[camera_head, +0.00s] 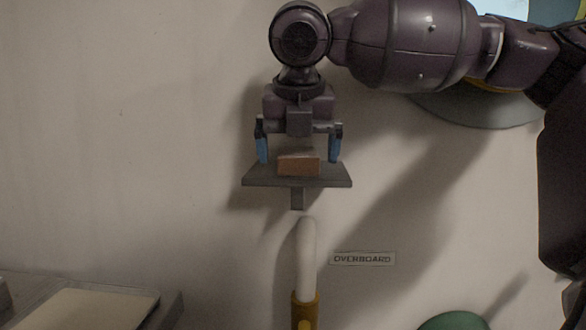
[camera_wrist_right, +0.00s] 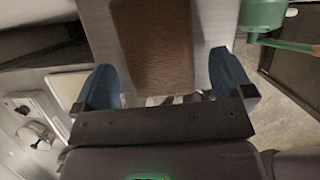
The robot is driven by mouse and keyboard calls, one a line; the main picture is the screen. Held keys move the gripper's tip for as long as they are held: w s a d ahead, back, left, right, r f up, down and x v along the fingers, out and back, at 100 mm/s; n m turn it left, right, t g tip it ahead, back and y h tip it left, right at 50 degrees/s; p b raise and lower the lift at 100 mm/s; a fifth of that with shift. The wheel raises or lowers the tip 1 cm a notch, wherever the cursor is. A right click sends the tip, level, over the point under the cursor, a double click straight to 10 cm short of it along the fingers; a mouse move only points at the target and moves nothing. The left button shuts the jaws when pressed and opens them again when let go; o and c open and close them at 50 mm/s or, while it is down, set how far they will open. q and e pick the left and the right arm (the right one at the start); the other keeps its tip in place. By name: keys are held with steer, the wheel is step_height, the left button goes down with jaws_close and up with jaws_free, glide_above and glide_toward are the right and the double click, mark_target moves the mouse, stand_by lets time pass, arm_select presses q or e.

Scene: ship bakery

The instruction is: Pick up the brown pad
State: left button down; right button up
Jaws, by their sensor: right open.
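The brown pad (camera_head: 298,165) is a small flat-sided block lying on a small dark grey wall shelf (camera_head: 260,179) in the head view. It also shows as a brown rectangle in the wrist view (camera_wrist_right: 155,45), on the pale shelf top. My right gripper (camera_head: 299,160) points down just above the shelf, its blue fingers open on either side of the pad. In the wrist view the two blue fingers (camera_wrist_right: 168,82) are wide apart, with gaps between them and the pad. My left gripper is not in view.
A white rod with a yellow base (camera_head: 306,260) stands below the shelf, beside a label reading "OVERBOARD" (camera_head: 362,258). A grey counter with a pale board (camera_head: 90,308) is at lower left. A green rounded object (camera_head: 455,321) is at lower right; a green item shows in the wrist view (camera_wrist_right: 262,15).

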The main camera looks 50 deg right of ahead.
steer(key=shift+w+d+f, duration=0.1)
steer(key=shift+d+f, duration=0.05)
steer(key=shift+f, duration=0.35)
steer(key=shift+c, duration=0.5)
steer(key=c, duration=0.9)
steer(key=shift+r, duration=0.1)
